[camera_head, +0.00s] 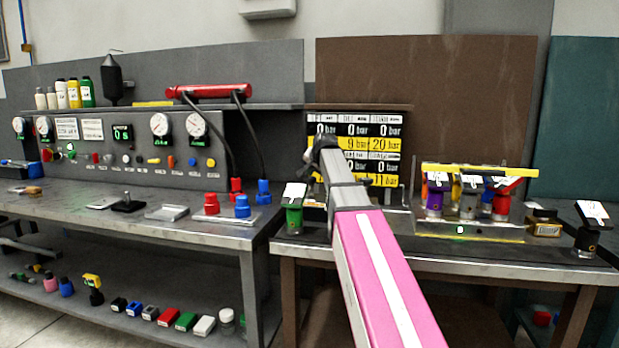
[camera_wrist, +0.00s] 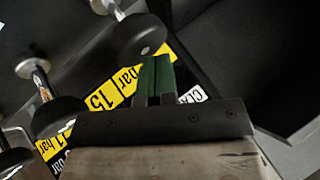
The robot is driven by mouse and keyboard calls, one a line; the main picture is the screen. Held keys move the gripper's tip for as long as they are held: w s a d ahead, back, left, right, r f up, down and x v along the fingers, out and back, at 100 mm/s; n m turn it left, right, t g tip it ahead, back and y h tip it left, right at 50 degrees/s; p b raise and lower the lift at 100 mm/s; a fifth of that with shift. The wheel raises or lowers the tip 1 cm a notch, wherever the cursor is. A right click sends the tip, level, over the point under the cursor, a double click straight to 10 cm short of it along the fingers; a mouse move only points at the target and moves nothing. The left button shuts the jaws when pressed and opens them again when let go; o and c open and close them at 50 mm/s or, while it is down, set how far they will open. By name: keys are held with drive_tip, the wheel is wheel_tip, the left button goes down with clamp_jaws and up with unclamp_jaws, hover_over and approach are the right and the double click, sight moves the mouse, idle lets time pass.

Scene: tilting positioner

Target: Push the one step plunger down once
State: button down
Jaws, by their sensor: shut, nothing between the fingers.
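My gripper (camera_wrist: 157,78) shows in the wrist view as two narrow green-and-dark fingers close together, with nothing between them. In the head view, my pink arm reaches to the display board (camera_head: 392,130), and its dark end hides the fingertips. A second dark knob (camera_wrist: 58,115) is at the left. I cannot tell which part is the step plunger. Yellow and black pressure labels (camera_wrist: 103,96) lie behind the fingers.
A grey gauge panel (camera_head: 130,150) with red and blue connectors stands on the left bench. A green labelled unit (camera_head: 293,215) is left of my arm. A rack with a yellow bar (camera_head: 480,170) and several labelled units is at the right.

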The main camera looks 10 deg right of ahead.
sight(311, 178)
drive_tip(key=shift+f, duration=1.5)
idle(1.3)
drive_tip(key=shift+r, duration=0.15)
idle(0.3)
drive_tip(key=shift+r, duration=2.4)
drive_tip(key=shift+r, duration=2.45)
